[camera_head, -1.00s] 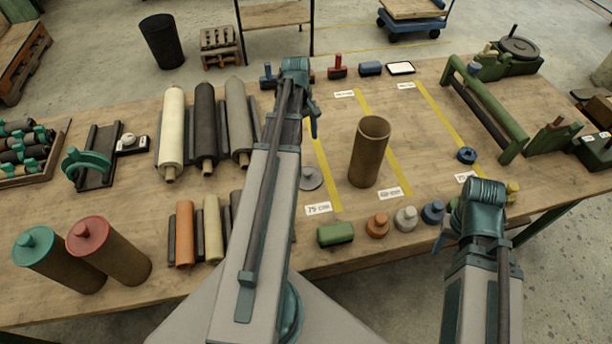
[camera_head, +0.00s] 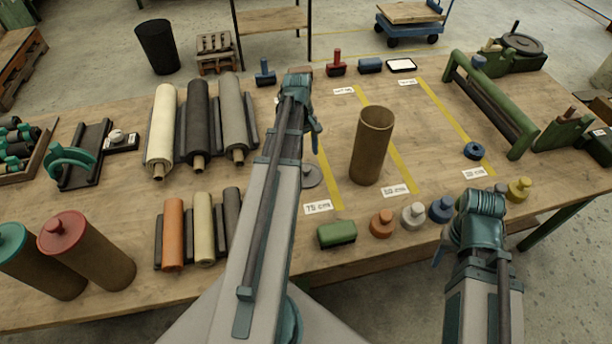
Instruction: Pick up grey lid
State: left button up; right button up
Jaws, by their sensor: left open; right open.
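The grey lid (camera_head: 311,176), a flat disc, lies on the table left of the open brown tube (camera_head: 371,148). My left arm hides part of its left side. My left gripper (camera_head: 315,124) is open, above the table and beyond the lid in the picture; its fingers are hard to make out. My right gripper (camera_head: 438,252) is open at the table's front edge, right of the lid and apart from it; its fingers are mostly hidden by its wrist.
Several sheet rolls (camera_head: 197,125) lie left of my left arm. A green block (camera_head: 336,233) and small orange (camera_head: 382,222), grey (camera_head: 413,215), blue (camera_head: 440,208) and yellow (camera_head: 519,188) knobbed pieces line the front edge. A green roller frame (camera_head: 490,105) stands right.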

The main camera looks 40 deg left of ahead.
aim_at(306, 168)
pick_arm(q)
jog(key=shift+s+d+f+b, duration=0.15)
jog(key=shift+f+b, duration=0.7)
jog(key=shift+s+d+f+b, duration=0.1)
jog(key=shift+s+f+b, duration=0.05)
jog(key=shift+f+b, duration=0.7)
jog(key=shift+s+d+f+b, duration=0.15)
jog(key=shift+f+b, duration=0.65)
jog(key=shift+f, duration=0.1)
jog(key=shift+r, duration=0.1)
grip_shut()
